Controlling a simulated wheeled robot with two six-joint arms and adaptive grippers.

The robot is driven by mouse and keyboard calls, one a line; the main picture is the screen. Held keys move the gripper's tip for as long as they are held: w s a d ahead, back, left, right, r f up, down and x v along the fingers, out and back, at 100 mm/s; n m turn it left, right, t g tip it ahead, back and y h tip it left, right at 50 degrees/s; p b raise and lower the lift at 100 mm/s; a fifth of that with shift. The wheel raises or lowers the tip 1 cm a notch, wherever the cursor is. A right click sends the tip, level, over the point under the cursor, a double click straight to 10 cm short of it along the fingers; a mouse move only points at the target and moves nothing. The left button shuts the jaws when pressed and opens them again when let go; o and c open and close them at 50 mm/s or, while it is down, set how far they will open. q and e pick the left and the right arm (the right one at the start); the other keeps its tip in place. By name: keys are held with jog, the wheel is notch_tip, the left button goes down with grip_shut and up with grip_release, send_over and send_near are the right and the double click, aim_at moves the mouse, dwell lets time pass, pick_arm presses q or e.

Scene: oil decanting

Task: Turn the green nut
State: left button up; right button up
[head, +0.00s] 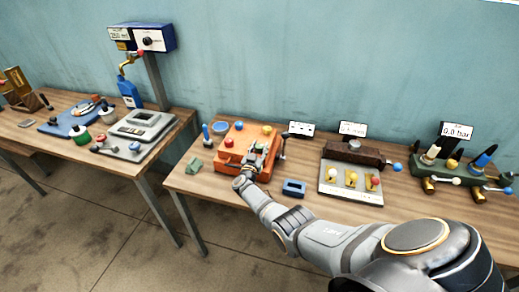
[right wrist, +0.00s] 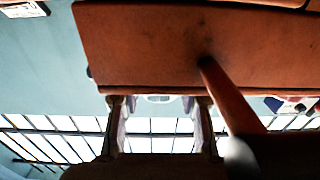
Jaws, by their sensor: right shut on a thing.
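The orange device (head: 228,158) stands on the right workbench with red, blue and yellow knobs on top. My right gripper (head: 262,152) is over the right part of its top. In the right wrist view, my right gripper's two fingers (right wrist: 160,108) reach up to the edge of an orange body (right wrist: 150,45). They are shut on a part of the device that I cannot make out. I see no green nut clearly in either view; the gripper hides part of the device. My left gripper is not in view.
A small green block (head: 195,165) lies left of the device and a blue frame-like piece (head: 293,188) to its right. A panel with coloured knobs (head: 350,190) and a green valve block (head: 450,170) stand farther right. Another workbench (head: 160,160) is at the left.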

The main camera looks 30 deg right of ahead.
aim_at(260, 145)
jog(key=shift+f+m+g+h+b, duration=0.1)
jog(key=shift+m+g+h+b, duration=0.3)
jog(key=shift+g, duration=0.1)
jog(key=o, duration=1.2)
notch_tip(260, 145, up, 10)
jog(key=shift+r, duration=0.1)
